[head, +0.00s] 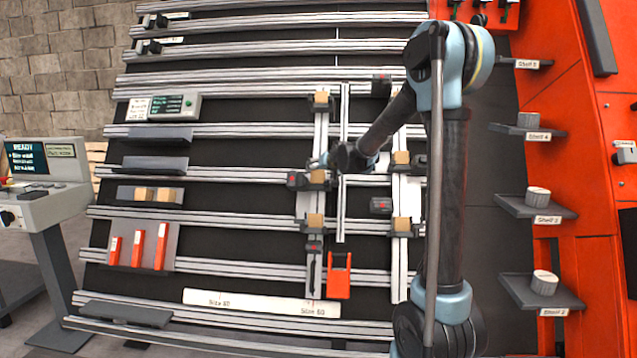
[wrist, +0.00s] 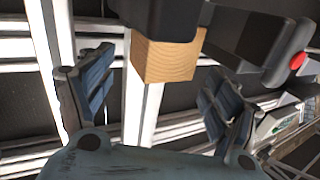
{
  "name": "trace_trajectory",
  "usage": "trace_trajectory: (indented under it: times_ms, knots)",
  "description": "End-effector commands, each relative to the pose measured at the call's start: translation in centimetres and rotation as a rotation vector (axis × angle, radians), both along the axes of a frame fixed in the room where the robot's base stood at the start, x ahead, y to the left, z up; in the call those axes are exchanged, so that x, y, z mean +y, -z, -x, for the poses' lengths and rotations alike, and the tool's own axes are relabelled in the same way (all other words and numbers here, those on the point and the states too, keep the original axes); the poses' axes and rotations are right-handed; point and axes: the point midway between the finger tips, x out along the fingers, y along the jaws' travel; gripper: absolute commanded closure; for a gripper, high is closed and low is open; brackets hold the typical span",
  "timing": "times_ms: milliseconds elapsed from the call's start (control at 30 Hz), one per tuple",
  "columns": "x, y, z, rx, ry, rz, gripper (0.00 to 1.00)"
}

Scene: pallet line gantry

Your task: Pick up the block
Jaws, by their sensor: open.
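A light wooden block (wrist: 165,58) sits between the spread fingers of my gripper (wrist: 160,66) in the wrist view, a little beyond them, with its upper part behind a dark clamp part (wrist: 160,12). In the head view my gripper (head: 325,162) is at the left vertical rail, close beside a wooden block (head: 318,176) in a dark clamp. The gripper is open, and I see no finger touching the block. Other similar blocks sit in clamps on the rails: upper left (head: 320,98), lower left (head: 314,220), upper right (head: 401,158) and lower right (head: 402,224).
A small shelf (head: 174,200) on the left holds more wooden blocks. Red parts (head: 161,247) stand on a grey plate below it. Labelled shelves with white cylinders (head: 538,196) line the right side. Horizontal rails cross the dark panel.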

Motion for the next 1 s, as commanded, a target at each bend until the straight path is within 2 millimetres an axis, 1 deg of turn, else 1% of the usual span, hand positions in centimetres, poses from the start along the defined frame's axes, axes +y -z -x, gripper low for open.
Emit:
trace_trajectory:
  times_ms: [133,400,433,633,667,1000]
  knots:
    - [0.36,0.42,-0.71,0.0,0.0,0.0,0.18]
    - [0.41,0.5,-0.82,0.0,0.0,0.0,0.18]
    - [0.41,0.5,-0.82,0.0,0.0,0.0,0.21]
    - [0.41,0.49,-0.82,0.0,0.0,0.0,0.66]
    - [0.4,0.49,-0.82,0.0,0.0,0.0,0.68]
    - [0.35,0.43,-0.86,0.0,0.001,0.001,0.68]
